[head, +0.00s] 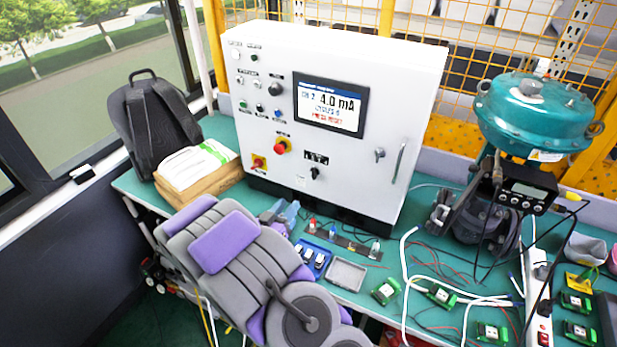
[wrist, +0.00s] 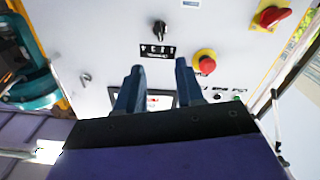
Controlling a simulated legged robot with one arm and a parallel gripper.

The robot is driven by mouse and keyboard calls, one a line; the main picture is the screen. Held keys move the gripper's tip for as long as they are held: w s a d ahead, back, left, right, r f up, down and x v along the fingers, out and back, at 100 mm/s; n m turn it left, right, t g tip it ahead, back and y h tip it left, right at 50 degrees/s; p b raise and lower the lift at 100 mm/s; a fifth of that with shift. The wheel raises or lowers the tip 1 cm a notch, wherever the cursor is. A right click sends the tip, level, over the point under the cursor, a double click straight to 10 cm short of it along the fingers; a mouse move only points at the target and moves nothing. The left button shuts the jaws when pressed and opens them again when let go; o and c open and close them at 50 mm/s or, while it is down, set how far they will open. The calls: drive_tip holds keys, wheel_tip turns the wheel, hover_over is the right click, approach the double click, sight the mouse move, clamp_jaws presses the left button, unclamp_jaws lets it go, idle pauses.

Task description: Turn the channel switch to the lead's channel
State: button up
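The channel switch (head: 315,173) is a small black knob low on the white cabinet's front, under a dark label plate (head: 316,157). The wrist view shows the panel upside down, with the knob (wrist: 158,28) and its plate (wrist: 157,51) beyond my fingertips. The markings are too small to read surely. My gripper (wrist: 158,68) is open and empty, its two dark blue fingers apart and not visibly touching the knob. The screen (head: 330,105) seems to read CH 2 and 4.0 mA. Leads (head: 410,270) lie on the bench; which channel they join is unclear.
A red emergency button (head: 281,148) and a red-yellow rotary switch (head: 258,163) sit left of the knob. A key lock (head: 379,154) and handle (head: 398,163) are on the right. A teal actuator (head: 535,115) stands right. A blue tray (head: 312,262) lies in front.

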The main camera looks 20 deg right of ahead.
sight(312, 174)
drive_tip(key=b+x, duration=0.2)
drive_tip(key=x, duration=1.3)
drive_tip(key=shift+w, duration=0.1)
drive_tip(key=shift+c, duration=0.2)
clamp_jaws()
drive_tip(key=m+b, duration=0.1)
drive_tip(key=m, duration=0.3)
drive_tip(key=shift+d+m+b, duration=0.1)
drive_tip(key=shift+m+b, duration=0.5)
drive_tip(key=shift+m, duration=0.2)
